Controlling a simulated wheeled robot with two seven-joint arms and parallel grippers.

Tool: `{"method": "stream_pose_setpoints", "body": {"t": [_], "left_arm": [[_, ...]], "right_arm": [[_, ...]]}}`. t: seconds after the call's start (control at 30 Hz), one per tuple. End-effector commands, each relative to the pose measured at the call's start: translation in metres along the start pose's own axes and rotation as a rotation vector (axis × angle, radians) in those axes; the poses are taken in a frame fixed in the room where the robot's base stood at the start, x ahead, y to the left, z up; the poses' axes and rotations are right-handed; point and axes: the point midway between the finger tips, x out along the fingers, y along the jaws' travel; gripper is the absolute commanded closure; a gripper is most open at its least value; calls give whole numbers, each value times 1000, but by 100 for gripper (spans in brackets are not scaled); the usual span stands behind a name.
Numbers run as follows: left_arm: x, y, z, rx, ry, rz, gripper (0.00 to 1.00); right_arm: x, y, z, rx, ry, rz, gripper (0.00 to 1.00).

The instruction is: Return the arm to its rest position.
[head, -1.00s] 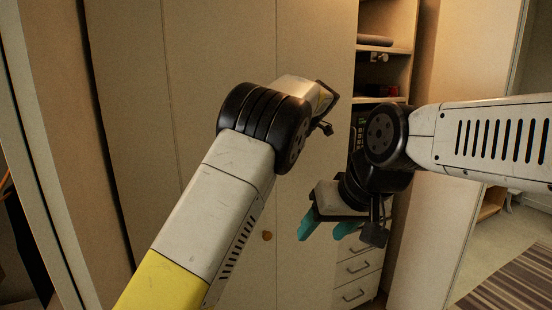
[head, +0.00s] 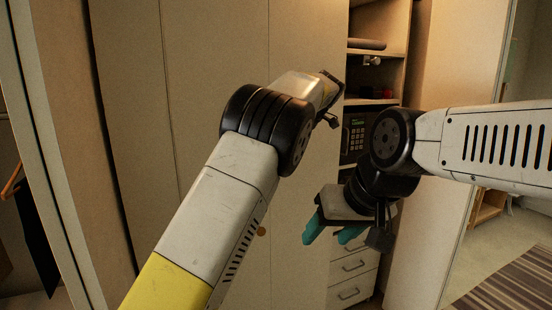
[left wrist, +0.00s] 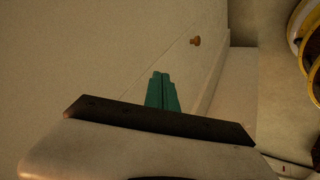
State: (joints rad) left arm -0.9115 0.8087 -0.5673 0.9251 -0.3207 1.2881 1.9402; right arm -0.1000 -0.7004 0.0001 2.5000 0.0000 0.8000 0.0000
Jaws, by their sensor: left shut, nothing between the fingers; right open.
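My left arm (head: 215,210) comes in from the lower left and reaches up across the middle of the head view. Its gripper fingers are hidden there. In the left wrist view the teal fingers of my left gripper (left wrist: 161,80) are together, with nothing between them, in front of a pale wardrobe door. My right arm (head: 495,143) comes in from the right. My right gripper (head: 325,237) points down and left, its teal fingers apart and empty. It shows in front of the wardrobe and drawers.
Tall pale wardrobe doors (head: 215,60) with a round knob (head: 262,231) fill the middle. To their right are open shelves (head: 375,102), a dark keypad safe (head: 355,135) and drawers (head: 353,270). Open floor (head: 530,230) and a striped rug (head: 510,285) lie at the right.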

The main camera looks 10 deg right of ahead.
Motion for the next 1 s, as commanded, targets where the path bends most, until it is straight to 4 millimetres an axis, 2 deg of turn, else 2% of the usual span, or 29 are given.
{"method": "stream_pose_setpoints", "body": {"t": [0.3,0.47,0.53,0.63,0.77,0.8,0.9,1.0], "left_arm": [[-46,9,7,-1,0,1,100],[-56,10,7,1,-1,-3,100],[-56,9,-3,9,-12,-12,100],[-48,3,-34,50,-55,-41,100],[-34,-20,-95,155,-162,-76,100],[-31,-32,-114,195,-201,-79,100],[-28,-63,-151,301,-294,-64,100],[-30,-99,-181,406,-374,-24,100]], "right_arm": [[0,0,0,0,-1,0,44],[0,0,0,0,-1,0,44],[0,0,0,0,-1,0,44],[0,0,0,0,-1,0,44],[0,0,0,0,0,0,44],[0,0,0,0,0,0,44],[0,0,0,0,0,0,44],[0,0,0,0,-1,0,44]]}}
